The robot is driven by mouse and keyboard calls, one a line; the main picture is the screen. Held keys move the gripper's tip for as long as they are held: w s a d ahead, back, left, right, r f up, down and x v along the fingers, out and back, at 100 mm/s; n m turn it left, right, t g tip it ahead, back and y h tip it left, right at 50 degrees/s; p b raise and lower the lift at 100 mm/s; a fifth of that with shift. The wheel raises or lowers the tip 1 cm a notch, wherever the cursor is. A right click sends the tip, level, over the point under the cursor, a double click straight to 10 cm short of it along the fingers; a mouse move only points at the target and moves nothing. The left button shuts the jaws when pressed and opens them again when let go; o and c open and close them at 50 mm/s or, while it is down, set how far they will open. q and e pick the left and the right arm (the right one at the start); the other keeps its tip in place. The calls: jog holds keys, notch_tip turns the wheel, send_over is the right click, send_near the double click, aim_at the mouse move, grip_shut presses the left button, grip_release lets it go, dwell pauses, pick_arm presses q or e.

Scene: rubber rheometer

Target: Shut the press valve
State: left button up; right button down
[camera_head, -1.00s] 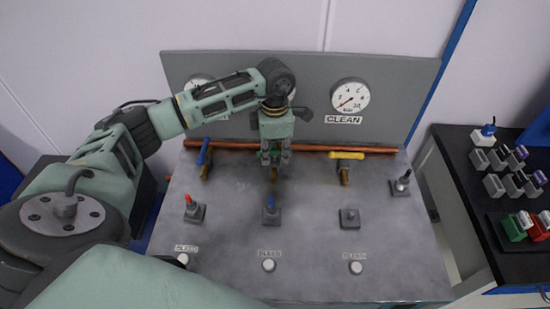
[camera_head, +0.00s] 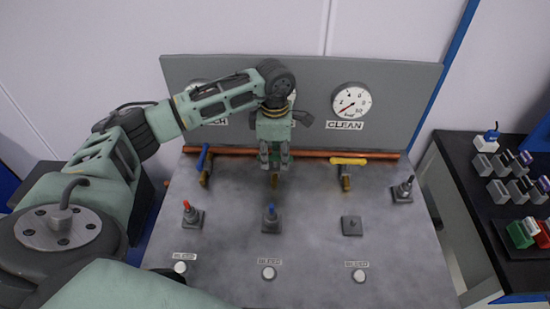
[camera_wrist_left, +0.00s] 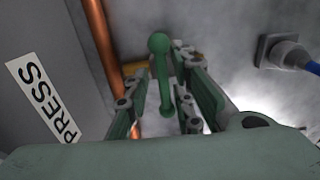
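The press valve sits on the copper pipe, with its green handle (camera_wrist_left: 164,75) showing in the left wrist view between the fingers. Its PRESS label (camera_wrist_left: 42,103) is on the panel to the left there. In the head view my gripper hides most of this valve; only its brass lower part (camera_head: 275,180) shows. My left gripper (camera_head: 274,162) points down at the valve. In the left wrist view its fingers (camera_wrist_left: 168,105) stand apart on either side of the handle, with gaps beside it. My right gripper is not in view.
On the pipe (camera_head: 300,154), a blue-handled valve (camera_head: 204,160) stands left and a yellow-handled valve (camera_head: 347,162) right. Red (camera_head: 189,210) and blue (camera_head: 271,213) toggles and BLEED buttons (camera_head: 268,273) are in front. A gauge (camera_head: 351,100) is behind; a black side table (camera_head: 475,195) stands right.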

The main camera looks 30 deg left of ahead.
aim_at(275, 157)
pick_arm(q)
jog(key=shift+o, duration=0.4)
jog(key=shift+f, duration=0.2)
jog(key=shift+s, duration=0.1)
notch_tip(275, 157, up, 12)
dwell(0.6)
